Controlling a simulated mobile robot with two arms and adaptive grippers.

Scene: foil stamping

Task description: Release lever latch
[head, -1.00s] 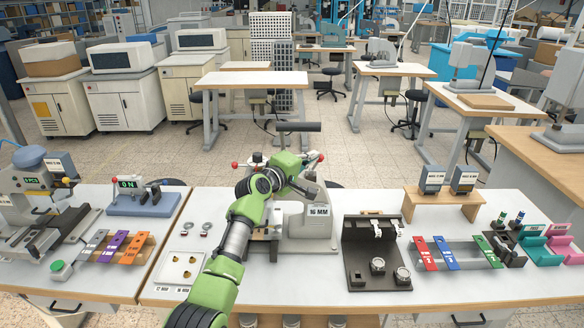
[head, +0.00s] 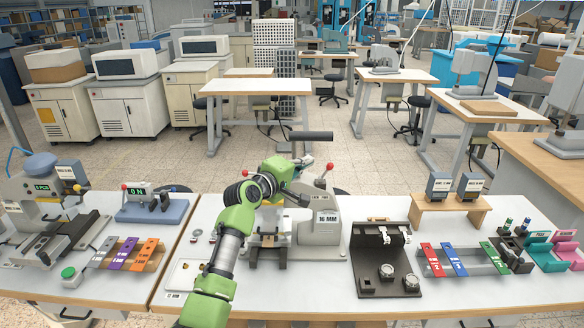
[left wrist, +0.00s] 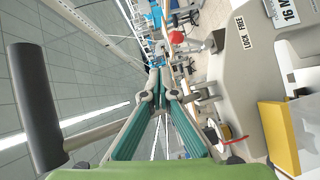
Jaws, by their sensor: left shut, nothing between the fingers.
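A grey hand press (head: 322,234) labelled 16 MM stands at the middle of the near bench. Its black bar handle (head: 310,136) stands above my wrist, and it also shows large at the left of the left wrist view (left wrist: 34,105). A small red ball knob (head: 329,167) is at the top right of the press. In the left wrist view a red knob (left wrist: 177,37) and a LOCK FREE label (left wrist: 245,31) show. My left gripper (head: 303,164) is shut and empty beside the upper press, its teal fingers together (left wrist: 158,97). The latch contact is hidden. My right gripper is out of view.
A black fixture (head: 386,268) stands right of the press, then a rack with coloured strips (head: 463,258). A white tray (head: 187,277) lies left, partly behind my arm. A wooden stand with two small displays (head: 450,203) is behind. A yellow block (left wrist: 283,138) shows in the left wrist view.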

